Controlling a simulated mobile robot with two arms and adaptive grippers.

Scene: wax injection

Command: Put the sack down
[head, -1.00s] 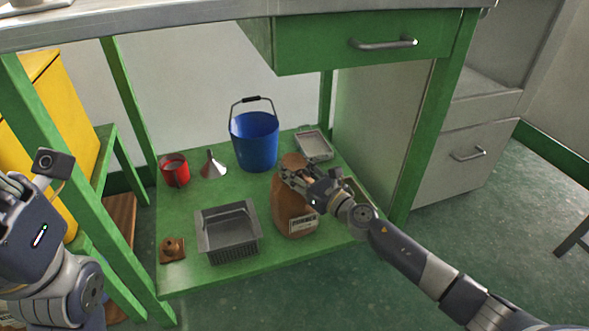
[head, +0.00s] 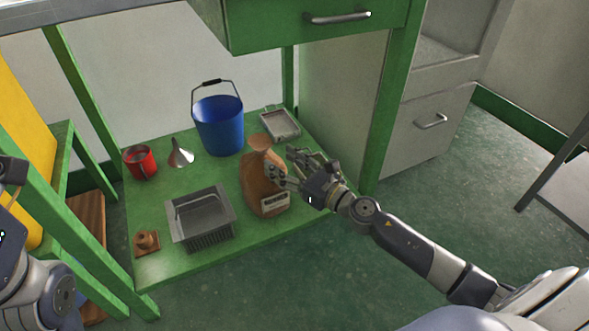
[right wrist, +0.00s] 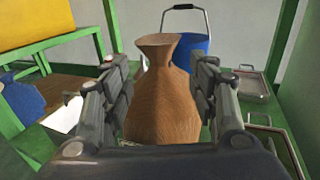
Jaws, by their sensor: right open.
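The brown sack (head: 262,183) stands upright on the green lower shelf (head: 185,265), with a pale label low on its front. In the right wrist view the sack (right wrist: 163,95) stands between and beyond my open fingers, with its pinched neck up. My right gripper (head: 284,167) is open just to the right of the sack in the head view. I cannot tell whether a finger still touches it. Only part of my left arm shows at the left edge, and its gripper fingers are not visible.
A grey basket (head: 202,222) stands left of the sack, and a blue bucket (head: 218,128) behind it. A red mug (head: 140,162), a funnel (head: 180,154), a small brown block (head: 146,242) and a metal tray (head: 280,124) share the shelf. A drawer (head: 310,22) hangs above.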

